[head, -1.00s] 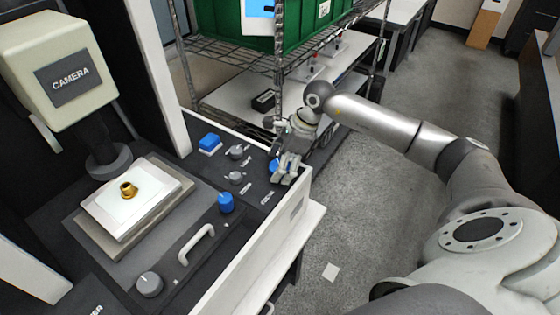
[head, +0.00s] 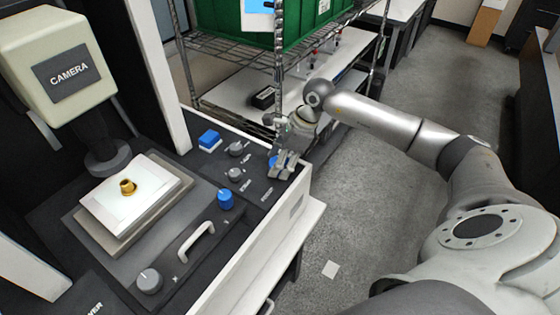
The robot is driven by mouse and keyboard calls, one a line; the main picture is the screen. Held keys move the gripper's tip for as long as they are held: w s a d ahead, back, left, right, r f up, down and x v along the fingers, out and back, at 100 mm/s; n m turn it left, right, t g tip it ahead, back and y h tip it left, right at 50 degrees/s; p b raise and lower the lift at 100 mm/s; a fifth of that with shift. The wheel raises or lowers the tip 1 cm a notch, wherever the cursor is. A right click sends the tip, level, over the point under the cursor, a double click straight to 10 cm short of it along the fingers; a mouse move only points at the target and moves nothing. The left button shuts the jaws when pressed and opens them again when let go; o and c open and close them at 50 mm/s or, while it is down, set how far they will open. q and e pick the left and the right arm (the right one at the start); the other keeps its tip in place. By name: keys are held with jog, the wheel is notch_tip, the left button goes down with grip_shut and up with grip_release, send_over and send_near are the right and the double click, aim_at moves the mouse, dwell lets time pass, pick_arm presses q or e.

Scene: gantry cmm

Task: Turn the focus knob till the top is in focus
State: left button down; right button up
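My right gripper (head: 283,165) is at the far right end of the machine's dark control panel (head: 215,232). Its fingers point down over a blue knob (head: 273,162), which is mostly hidden behind them. I cannot tell whether the fingers grip the knob or only stand around it. Another blue knob (head: 225,199) stands free, nearer the front of the panel. The labels are too small to read, so I cannot tell which is the focus knob. A brass part (head: 128,187) sits on the white plate (head: 105,209) under the camera head (head: 62,70). My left gripper is not in view.
Grey knobs (head: 237,149) (head: 235,174) and a blue button (head: 209,138) are left of the gripper. A white handle (head: 197,241) and a large grey knob (head: 150,281) are nearer. A wire rack (head: 228,50) with green bins (head: 305,22) stands behind. No focus display is visible.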

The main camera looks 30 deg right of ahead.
jog(key=m+t+b, duration=0.1)
jog(key=m, duration=0.1)
jog(key=shift+f+m+h+b, duration=0.1)
jog(key=shift+m+h+b, duration=0.3)
jog(key=m+h+b, duration=0.1)
jog(key=m, duration=0.1)
jog(key=shift+m+t+b, duration=0.3)
jog(key=shift+b, duration=0.1)
jog(key=m+h+b, duration=0.1)
jog(key=m+b, duration=0.1)
jog(key=m, duration=0.1)
jog(key=m+h+b, duration=0.1)
jog(key=m+b, duration=0.1)
jog(key=m, duration=0.1)
jog(key=shift+t, duration=0.3)
jog(key=m+h+b, duration=0.2)
jog(key=m+b, duration=0.1)
jog(key=m, duration=0.2)
jog(key=shift+a, duration=0.1)
jog(key=m, duration=0.2)
jog(key=m+g+h+b, duration=0.1)
jog(key=m, duration=0.1)
jog(key=shift+m+h, duration=0.3)
jog(key=shift+r+g, duration=0.2)
jog(key=shift+g, duration=0.1)
jog(key=o, duration=1)
jog(key=shift+o, duration=0.2)
